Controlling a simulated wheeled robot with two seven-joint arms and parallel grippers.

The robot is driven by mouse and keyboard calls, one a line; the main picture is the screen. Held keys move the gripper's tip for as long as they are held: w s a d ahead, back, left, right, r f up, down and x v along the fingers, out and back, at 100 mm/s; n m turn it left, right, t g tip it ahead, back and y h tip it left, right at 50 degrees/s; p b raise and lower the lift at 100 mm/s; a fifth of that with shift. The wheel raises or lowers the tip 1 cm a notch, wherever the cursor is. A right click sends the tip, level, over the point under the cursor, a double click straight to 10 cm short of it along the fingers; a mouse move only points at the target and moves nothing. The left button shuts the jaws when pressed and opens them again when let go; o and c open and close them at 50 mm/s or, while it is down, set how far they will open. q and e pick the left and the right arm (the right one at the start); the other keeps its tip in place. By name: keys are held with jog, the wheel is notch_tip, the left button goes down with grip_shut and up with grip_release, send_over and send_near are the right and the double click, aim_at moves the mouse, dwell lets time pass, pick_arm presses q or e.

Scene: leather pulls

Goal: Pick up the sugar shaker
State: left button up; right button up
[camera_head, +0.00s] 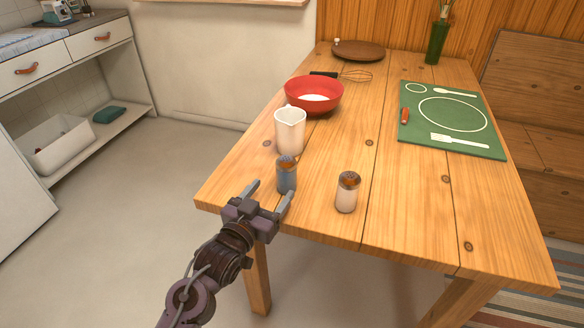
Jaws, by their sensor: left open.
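I cannot tell from any label which one holds sugar. My left gripper (271,190) is open and empty at the table's front left edge. Its fingers point toward the blue-grey shaker, which appears just beyond the fingertips; I cannot tell whether they touch. My right gripper is not in view.
A white jug (290,132) stands right behind the blue-grey shaker. Behind it are a red bowl (313,95) and a whisk (355,76). A green mat (470,98) lies at right. A wooden board (358,50) and green vase (436,43) stand at the back. The front right tabletop is clear.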

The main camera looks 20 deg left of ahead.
aim_at(282, 182)
pick_arm(q)
jog(key=shift+w+d+r, duration=0.1)
jog(key=shift+w+d, duration=0.05)
jog(key=shift+w, duration=0.4)
jog(key=shift+w+d+r, duration=0.1)
jog(key=shift+w+d, duration=0.05)
jog(key=shift+w, duration=0.4)
jog(key=w, duration=0.2)
jog(key=w+d, duration=0.1)
jog(key=w, duration=0.1)
jog(key=shift+w+d, duration=0.15)
jog(key=shift+w, duration=0.05)
jog(key=c, duration=1.1)
